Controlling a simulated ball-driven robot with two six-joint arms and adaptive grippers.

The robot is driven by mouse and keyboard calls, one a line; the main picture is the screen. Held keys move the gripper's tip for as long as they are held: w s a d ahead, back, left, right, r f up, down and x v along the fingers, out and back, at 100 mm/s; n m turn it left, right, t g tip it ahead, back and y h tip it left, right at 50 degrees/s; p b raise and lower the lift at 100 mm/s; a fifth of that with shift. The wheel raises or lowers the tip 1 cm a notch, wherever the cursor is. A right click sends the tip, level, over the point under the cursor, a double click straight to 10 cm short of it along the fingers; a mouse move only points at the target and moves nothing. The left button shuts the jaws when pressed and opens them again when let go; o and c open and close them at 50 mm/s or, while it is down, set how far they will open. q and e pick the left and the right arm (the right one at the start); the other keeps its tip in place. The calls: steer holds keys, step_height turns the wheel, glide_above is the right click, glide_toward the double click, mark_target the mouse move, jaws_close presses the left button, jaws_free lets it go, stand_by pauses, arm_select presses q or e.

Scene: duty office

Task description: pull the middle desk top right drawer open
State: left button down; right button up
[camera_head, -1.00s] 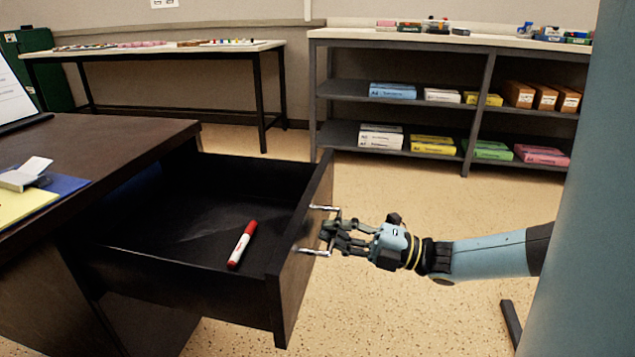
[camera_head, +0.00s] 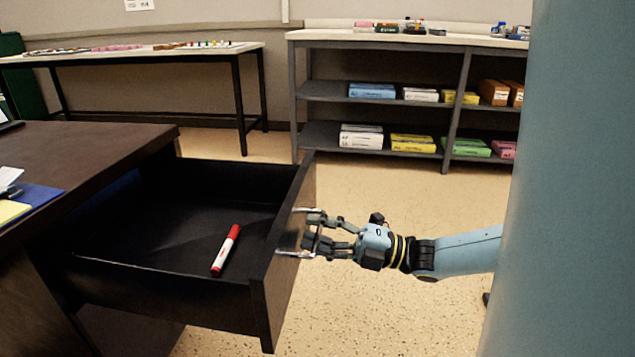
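The top right drawer (camera_head: 264,290) of the dark desk (camera_head: 85,150) stands far out from the desk. A red and white marker (camera_head: 226,250) lies on its floor. The silver bar handle (camera_head: 290,252) is on the drawer's front face. My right gripper (camera_head: 315,234) is at the handle, its fingers around the bar, and it appears closed on it. My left gripper is not in view.
A grey shelf unit (camera_head: 305,100) with paper boxes stands at the back. A long table (camera_head: 240,62) with small items is at the back left. A blue folder (camera_head: 38,195) lies on the desk. The speckled floor right of the drawer is clear.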

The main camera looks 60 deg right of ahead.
steer(key=v, duration=1.2)
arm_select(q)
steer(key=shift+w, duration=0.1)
